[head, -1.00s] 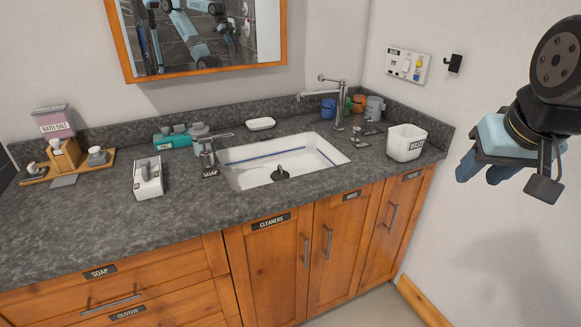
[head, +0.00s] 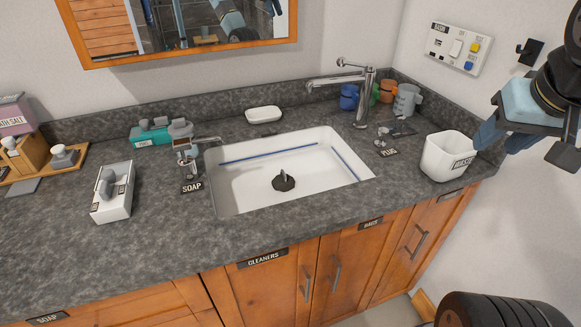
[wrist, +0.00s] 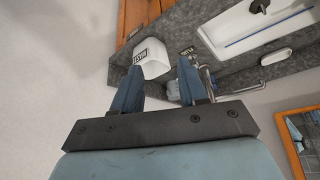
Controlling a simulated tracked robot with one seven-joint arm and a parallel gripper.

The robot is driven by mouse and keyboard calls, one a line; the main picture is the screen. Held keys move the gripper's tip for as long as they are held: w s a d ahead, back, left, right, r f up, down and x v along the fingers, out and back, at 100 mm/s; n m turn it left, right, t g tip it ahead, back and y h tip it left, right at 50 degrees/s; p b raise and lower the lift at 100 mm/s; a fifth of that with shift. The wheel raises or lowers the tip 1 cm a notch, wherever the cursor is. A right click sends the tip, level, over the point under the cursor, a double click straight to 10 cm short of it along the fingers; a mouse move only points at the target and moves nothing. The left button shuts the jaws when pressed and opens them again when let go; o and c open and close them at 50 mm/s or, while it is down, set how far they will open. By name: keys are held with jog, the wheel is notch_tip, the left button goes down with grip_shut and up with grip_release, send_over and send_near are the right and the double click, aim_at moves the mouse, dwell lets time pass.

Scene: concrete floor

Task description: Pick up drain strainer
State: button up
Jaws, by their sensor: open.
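A dark round piece with an upright knob, which looks like the drain strainer (head: 284,183), sits on the floor of the white sink (head: 240,190). It also shows at the top edge of the wrist view (wrist: 260,6). My gripper (head: 484,141) is at the right of the head view, beside the waste bin and well away from the sink. In the wrist view my gripper (wrist: 158,64) has its two blue fingers apart with nothing between them.
A white waste bin (head: 446,158) stands at the counter's right end, near my gripper. A tall faucet (head: 364,97) rises behind the sink's right side. A soap dispenser (head: 183,150) stands left of it. Cups, including a grey one (head: 406,100), stand in the back corner.

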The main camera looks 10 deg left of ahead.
jog(key=shift+w, duration=0.1)
jog(key=o, duration=0.3)
jog(key=shift+w+a, duration=0.1)
jog(key=shift+w, duration=0.15)
jog(key=o, duration=0.8)
jog(key=w+a+f+n, duration=0.2)
jog(key=w+n, duration=0.1)
jog(key=w+a+f+n+y, duration=0.1)
jog(key=w+a+f+n, duration=0.1)
jog(key=w+n, duration=0.1)
jog(key=w+a+f+n+y, duration=0.1)
jog(key=w+a+f+n, duration=0.1)
jog(key=w+n, duration=0.1)
jog(key=shift+w+a, duration=0.1)
jog(key=shift+w, duration=0.35)
jog(key=n+t+y, duration=0.1)
jog(key=n+t, duration=0.2)
jog(key=n, duration=2.8)
send_near(284, 179)
jog(key=shift+x, duration=5.45)
